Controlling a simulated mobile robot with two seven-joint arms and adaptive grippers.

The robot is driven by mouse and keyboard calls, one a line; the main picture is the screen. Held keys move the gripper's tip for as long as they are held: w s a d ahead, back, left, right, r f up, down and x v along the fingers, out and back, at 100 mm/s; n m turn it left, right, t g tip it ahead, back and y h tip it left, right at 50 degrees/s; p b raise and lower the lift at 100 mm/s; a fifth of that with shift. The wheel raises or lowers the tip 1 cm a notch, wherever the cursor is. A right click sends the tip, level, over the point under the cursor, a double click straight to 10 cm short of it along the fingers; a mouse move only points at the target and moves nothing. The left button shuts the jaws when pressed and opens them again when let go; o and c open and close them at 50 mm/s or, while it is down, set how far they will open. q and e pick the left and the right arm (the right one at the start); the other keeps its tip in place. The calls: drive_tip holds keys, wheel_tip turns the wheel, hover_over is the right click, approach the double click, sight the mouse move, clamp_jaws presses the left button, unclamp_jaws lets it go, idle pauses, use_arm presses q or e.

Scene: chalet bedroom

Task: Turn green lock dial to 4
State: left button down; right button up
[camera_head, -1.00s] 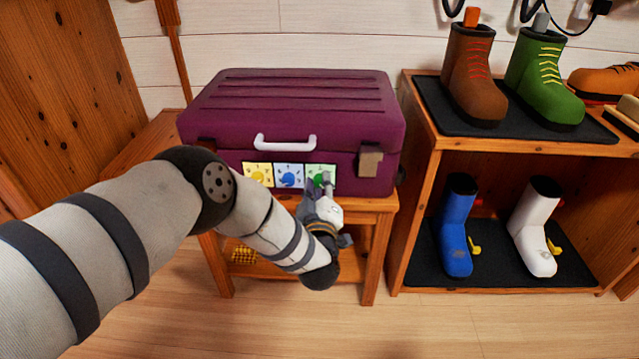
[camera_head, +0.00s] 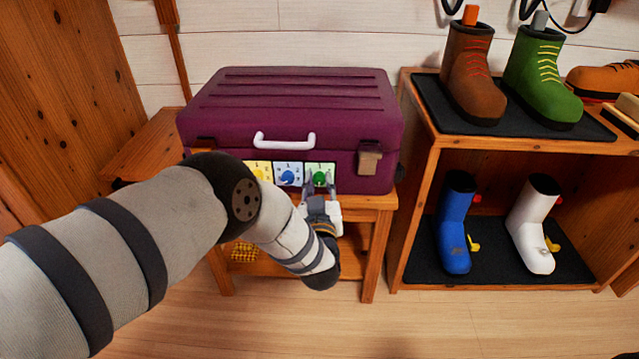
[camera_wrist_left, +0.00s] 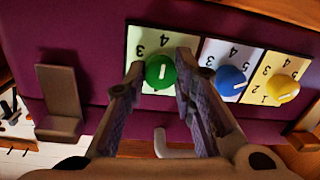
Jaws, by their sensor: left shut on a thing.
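The green lock dial (camera_head: 319,178) is the rightmost of three dials on the front of a purple suitcase (camera_head: 290,110). My left gripper (camera_head: 320,187) reaches it from below and is shut on it. In the left wrist view, the fingertips of the left gripper (camera_wrist_left: 160,66) sit on either side of the green dial (camera_wrist_left: 160,74). Its white mark stands nearly vertical there, with a 3 and a 4 printed above it on the plate. The lower part of that plate is partly hidden by the fingers.
A blue dial (camera_head: 289,177) and a yellow dial (camera_head: 258,171) sit left of the green one. The white handle (camera_head: 285,141) is above them and a latch (camera_head: 368,160) to the right. A wooden shoe rack (camera_head: 420,160) with boots stands right of the suitcase.

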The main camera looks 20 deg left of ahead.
idle(0.4)
use_arm(q)
drive_tip(key=c, duration=1.3)
unclamp_jaws()
drive_tip(key=shift+a, duration=0.1)
drive_tip(key=v, duration=1.2)
